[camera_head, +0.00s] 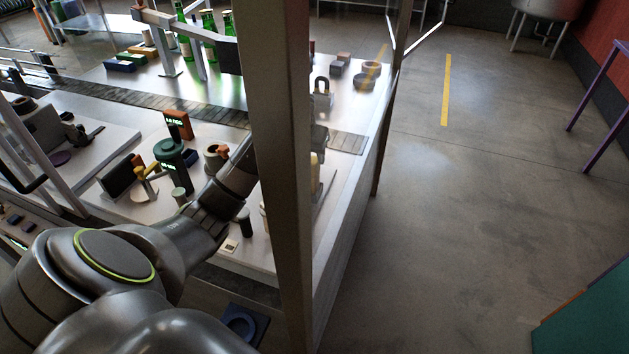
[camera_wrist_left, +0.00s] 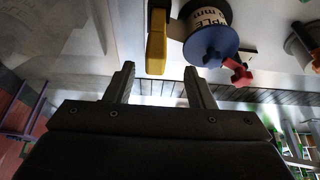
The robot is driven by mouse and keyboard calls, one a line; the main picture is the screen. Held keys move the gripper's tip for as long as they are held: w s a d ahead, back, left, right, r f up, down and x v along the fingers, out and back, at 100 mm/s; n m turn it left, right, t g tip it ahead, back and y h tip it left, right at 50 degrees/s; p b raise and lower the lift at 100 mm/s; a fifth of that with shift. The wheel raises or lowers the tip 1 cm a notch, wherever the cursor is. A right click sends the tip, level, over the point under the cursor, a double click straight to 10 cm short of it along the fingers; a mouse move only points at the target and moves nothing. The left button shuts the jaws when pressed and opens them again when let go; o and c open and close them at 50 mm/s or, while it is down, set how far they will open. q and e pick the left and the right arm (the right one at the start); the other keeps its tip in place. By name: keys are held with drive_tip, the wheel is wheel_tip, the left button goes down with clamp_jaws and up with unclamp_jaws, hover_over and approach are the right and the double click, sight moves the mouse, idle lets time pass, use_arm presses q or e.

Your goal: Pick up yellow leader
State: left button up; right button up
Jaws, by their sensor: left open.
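A yellow piece (camera_wrist_left: 156,52), which looks like the yellow leader, shows at the top centre of the left wrist view, with a dark part at its upper end. My left gripper (camera_wrist_left: 159,70) is open, and its two dark fingers point toward the piece. The piece's lower end lies between the fingertips in the picture; whether it is between them in depth I cannot tell. Nothing is seen held. In the head view my left arm reaches to the grey post, and its fingers are not clearly seen. My right gripper is in neither view.
A blue-flanged spool (camera_wrist_left: 210,48) with a printed label is close to the right fingertip, beside a red knob (camera_wrist_left: 237,72). In the head view the upright grey post (camera_head: 286,180) hides part of the white bench (camera_head: 345,200). A green-topped device (camera_head: 170,150) stands left of my forearm.

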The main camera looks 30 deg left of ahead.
use_arm(q)
drive_tip(key=shift+x, duration=1.05)
drive_tip(key=shift+f, duration=0.2)
drive_tip(key=shift+w+d+f+p, duration=0.1)
drive_tip(key=shift+f+p, duration=0.35)
drive_tip(key=shift+p, duration=0.25)
drive_tip(key=p+x, duration=0.1)
drive_tip(key=x, duration=0.2)
drive_tip(key=shift+d+f, duration=0.15)
drive_tip(key=shift+f, duration=0.05)
drive_tip(key=shift+w+f+p, duration=0.25)
drive_tip(key=shift+f+p, duration=0.05)
drive_tip(key=shift+f, duration=0.25)
use_arm(e)
drive_tip(key=r, duration=0.3)
drive_tip(key=shift+w+r, duration=0.25)
drive_tip(key=shift+w, duration=0.05)
use_arm(q)
drive_tip(key=shift+c, duration=0.3)
clamp_jaws()
use_arm(e)
drive_tip(key=shift+w+a, duration=0.1)
